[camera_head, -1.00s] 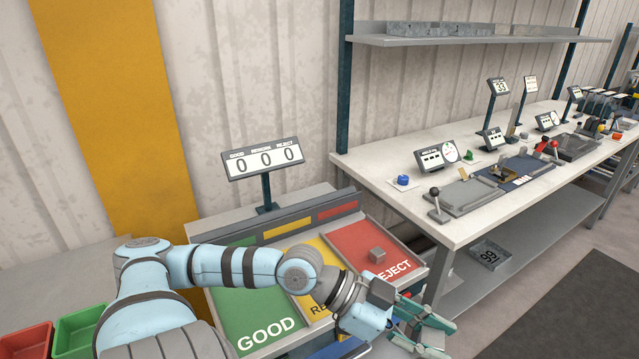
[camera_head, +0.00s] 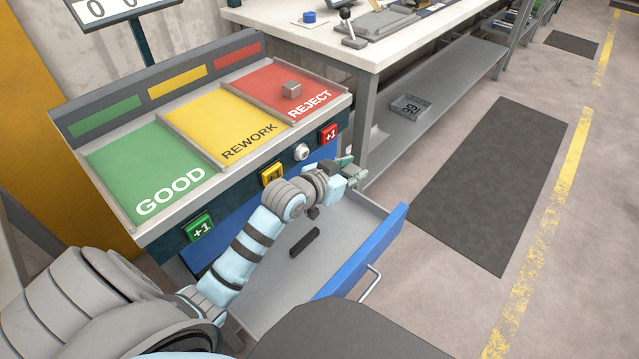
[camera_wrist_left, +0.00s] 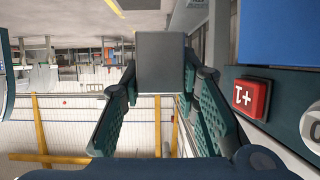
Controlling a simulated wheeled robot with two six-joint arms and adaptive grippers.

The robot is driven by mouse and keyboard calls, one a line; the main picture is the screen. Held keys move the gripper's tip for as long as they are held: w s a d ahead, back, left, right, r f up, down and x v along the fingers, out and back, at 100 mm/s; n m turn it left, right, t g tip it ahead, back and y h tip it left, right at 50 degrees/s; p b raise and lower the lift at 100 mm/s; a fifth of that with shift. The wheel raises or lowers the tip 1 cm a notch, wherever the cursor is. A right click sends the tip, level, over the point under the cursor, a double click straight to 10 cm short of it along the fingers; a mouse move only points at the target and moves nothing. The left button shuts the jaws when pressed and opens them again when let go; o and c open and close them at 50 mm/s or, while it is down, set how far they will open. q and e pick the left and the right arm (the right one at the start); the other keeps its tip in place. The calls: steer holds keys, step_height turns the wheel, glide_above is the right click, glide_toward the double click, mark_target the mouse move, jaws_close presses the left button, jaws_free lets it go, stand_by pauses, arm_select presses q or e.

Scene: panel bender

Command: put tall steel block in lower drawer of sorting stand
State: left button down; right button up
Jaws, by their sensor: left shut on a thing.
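My left gripper (camera_head: 347,175) is shut on the tall steel block, which shows in the left wrist view as a plain grey block (camera_wrist_left: 160,62) between the two fingers. In the head view the block is hard to make out at the fingertips. The sorting stand (camera_head: 160,235) has an open drawer (camera_head: 345,225) with a blue front and a metal handle, low on its front side. My gripper is above the far right part of this drawer, near the stand's red +1 button (camera_head: 328,134). My right gripper is not in view.
A dark bar (camera_head: 304,242) lies in the open drawer; the drawer floor around it is bare. A small grey block (camera_head: 291,90) sits on the red REJECT tray (camera_head: 262,78). The workbench leg (camera_head: 364,125) stands close to the gripper's right. Open floor lies beyond.

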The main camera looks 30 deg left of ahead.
arm_select(q)
steer(key=b, duration=0.3)
glide_above(345, 225)
step_height(345, 225, down, 6)
step_height(345, 225, down, 11)
steer(key=b, duration=0.5)
steer(key=shift+f, duration=0.1)
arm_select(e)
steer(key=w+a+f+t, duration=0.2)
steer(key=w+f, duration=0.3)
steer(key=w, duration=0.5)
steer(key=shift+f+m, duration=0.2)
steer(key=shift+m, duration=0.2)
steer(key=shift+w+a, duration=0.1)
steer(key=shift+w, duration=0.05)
arm_select(q)
steer(key=c, duration=1.6)
jaws_free()
steer(key=shift+f, duration=0.1)
steer(key=o, duration=0.4)
steer(key=shift+c, duration=0.2)
